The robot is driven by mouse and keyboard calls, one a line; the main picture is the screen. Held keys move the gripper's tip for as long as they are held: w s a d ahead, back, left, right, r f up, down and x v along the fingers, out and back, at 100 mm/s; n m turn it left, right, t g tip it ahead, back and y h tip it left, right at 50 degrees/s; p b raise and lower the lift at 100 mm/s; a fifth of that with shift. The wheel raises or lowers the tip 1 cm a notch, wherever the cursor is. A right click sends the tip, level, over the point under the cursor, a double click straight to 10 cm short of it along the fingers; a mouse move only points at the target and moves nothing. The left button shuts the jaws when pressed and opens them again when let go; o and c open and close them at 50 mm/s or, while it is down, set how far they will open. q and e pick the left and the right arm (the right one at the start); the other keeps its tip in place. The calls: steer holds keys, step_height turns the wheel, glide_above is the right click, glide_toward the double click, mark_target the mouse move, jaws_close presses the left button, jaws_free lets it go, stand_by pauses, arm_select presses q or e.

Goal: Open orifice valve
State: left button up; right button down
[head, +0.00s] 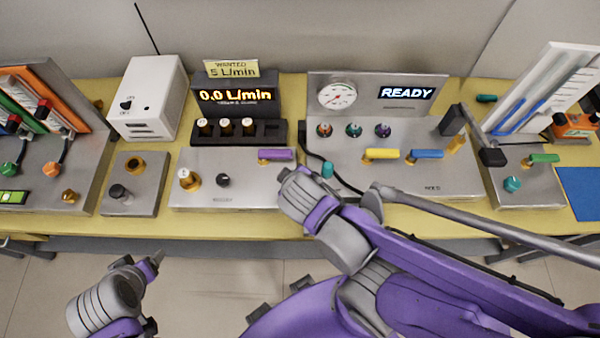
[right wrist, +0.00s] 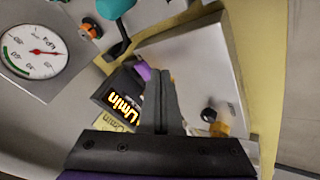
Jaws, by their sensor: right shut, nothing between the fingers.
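The purple valve lever (head: 275,155) lies crosswise at the right rear of a grey metal box (head: 225,195). The box also carries a dark knob (head: 223,180) and a brass fitting (head: 189,179). I take this lever as the orifice valve's; no label for it is readable. My right gripper (head: 284,174) is shut and empty, just in front of the lever in the head view. In the right wrist view, the purple lever (right wrist: 144,70) shows beside the closed fingers (right wrist: 163,75), partly hidden; contact cannot be told. My left gripper (head: 155,258) is away from the table, front left.
A panel with a gauge (head: 337,96), yellow lever (head: 381,154) and blue lever (head: 427,154) stands to the right. A teal knob (head: 327,170) and black cable are close to my right gripper. The display (head: 235,96) behind the box reads 0.0 L/min.

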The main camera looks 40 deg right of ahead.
arm_select(q)
steer(key=r, duration=0.1)
steer(key=w+r+p, duration=0.1)
steer(key=shift+a+r, duration=0.15)
steer(key=shift+r, duration=0.25)
arm_select(e)
steer(key=s+r, duration=0.3)
steer(key=shift+r, duration=0.3)
steer(key=w+r+m+y, duration=0.1)
steer(key=w+a+m+y, duration=0.1)
steer(key=w+a+r+m+y, duration=0.1)
steer(key=m, duration=0.1)
steer(key=shift+a+r+g, duration=0.2)
steer(key=shift+r+g, duration=0.1)
steer(key=shift+r, duration=0.05)
stand_by(1.5)
